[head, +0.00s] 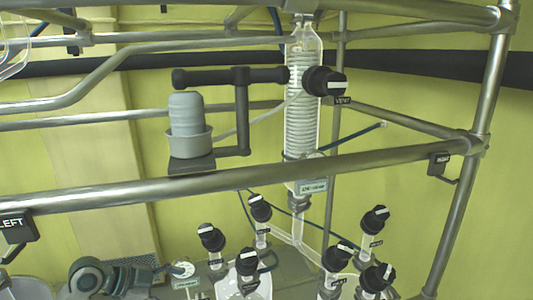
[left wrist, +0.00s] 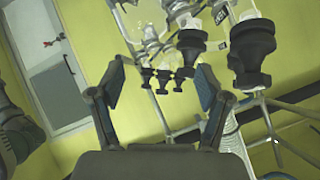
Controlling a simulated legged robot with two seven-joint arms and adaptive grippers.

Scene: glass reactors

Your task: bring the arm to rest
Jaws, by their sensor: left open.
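My left gripper (left wrist: 158,84) is open in the left wrist view, its two padded fingers spread wide with nothing between them. Beyond the fingers, hanging black-capped fittings and glassware show; none of them touches the pads. In the head view no gripper fingers can be made out. A grey jointed arm part (head: 90,277), which looks like mine, shows at the lower left, below the front rail. My right gripper is in neither view.
A metal pipe frame (head: 250,182) spans the head view. A coiled glass condenser (head: 303,110) with a black VENT knob (head: 325,81) stands behind it. A grey cup-like part (head: 187,130) sits on a bracket. Several black-knobbed valves (head: 247,262) crowd the lower middle.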

